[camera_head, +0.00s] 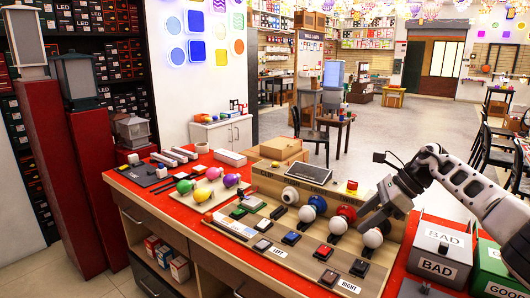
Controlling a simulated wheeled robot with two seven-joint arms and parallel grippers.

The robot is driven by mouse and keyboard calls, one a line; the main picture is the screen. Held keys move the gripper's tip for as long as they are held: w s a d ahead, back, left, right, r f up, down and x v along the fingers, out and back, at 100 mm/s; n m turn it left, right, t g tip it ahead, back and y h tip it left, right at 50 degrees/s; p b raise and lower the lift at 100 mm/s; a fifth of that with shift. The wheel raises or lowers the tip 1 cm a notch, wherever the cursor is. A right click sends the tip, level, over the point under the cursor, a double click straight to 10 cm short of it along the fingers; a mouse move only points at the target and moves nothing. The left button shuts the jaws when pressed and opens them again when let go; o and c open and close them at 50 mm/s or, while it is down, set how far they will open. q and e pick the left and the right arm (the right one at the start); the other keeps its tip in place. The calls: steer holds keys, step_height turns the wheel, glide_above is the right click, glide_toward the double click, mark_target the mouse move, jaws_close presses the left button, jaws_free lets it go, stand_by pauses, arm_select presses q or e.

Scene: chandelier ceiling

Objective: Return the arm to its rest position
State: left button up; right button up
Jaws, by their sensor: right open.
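My right gripper (368,215) comes in from the right on a white arm (470,185) and hangs over the right end of the bulb test board (296,255). It is open, with its fingers pointing down and left. Its fingertips are close to a white bulb (372,238) at the right end of the row; I cannot tell whether they touch it. My left gripper is not in view.
Blue (318,203) and red (347,213) bulbs stand on the board beside white ones. A grey BAD box (438,258) and a green GOOD box (496,275) stand at right, below my arm.

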steer(key=s+a+f+m+t+y, duration=0.2)
steer(key=s+a+f+m+y, duration=0.15)
steer(key=a+m, duration=0.3)
steer(key=s+a+f+m+t+y, duration=0.25)
steer(key=a+f+m, duration=0.25)
steer(key=a, duration=0.3)
steer(key=s+a+f+m+t+y, duration=0.25)
steer(key=s+a+f+m, duration=0.2)
steer(key=a, duration=0.25)
steer(key=s+d+f+m+h, duration=0.4)
steer(key=s+m, duration=0.4)
steer(key=m, duration=0.2)
steer(key=s+d+f+m+t+h, duration=0.1)
steer(key=s+d+f+m+h, duration=0.3)
steer(key=s+m, duration=0.3)
steer(key=s+d+f+m+h, duration=0.4)
steer(key=s+m, duration=0.4)
steer(key=m, duration=0.7)
steer(key=shift+s+d+f+h, duration=0.35)
steer(key=shift+d+f+h, duration=0.05)
steer(key=shift+f+h, duration=0.3)
